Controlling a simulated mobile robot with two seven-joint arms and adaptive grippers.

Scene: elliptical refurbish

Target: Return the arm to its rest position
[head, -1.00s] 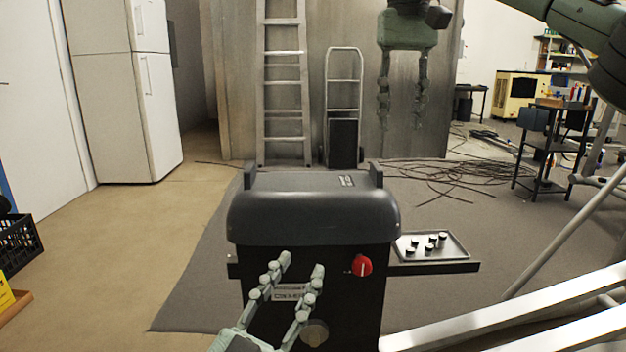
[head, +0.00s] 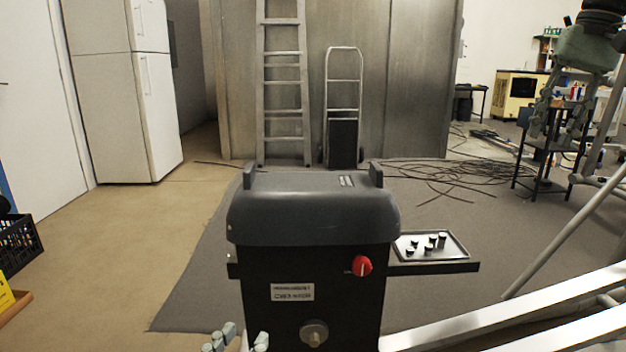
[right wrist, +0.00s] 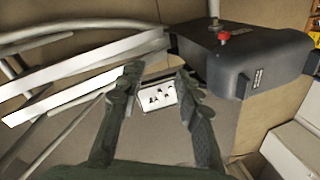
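My right gripper (head: 556,135) hangs at the upper right in the head view, fingers down and apart, with nothing between them. It also shows open and empty in the right wrist view (right wrist: 157,80). My left gripper (head: 243,340) shows only its fingertips at the bottom edge in the head view, apart and in front of the machine's lower left; the rest is out of frame. The black machine (head: 340,265) stands in the middle with a dark grey rounded cover (head: 312,212), a red knob (head: 362,266) and a round metal knob (head: 314,333).
A tray (head: 460,254) with several small dark pegs rests on the machine's right-hand shelf (head: 440,268). Pale metal rails (head: 520,305) cross the lower right. A small black stand (head: 545,165) and tangled cables (head: 440,182) lie further back. Carpet left of the machine is clear.

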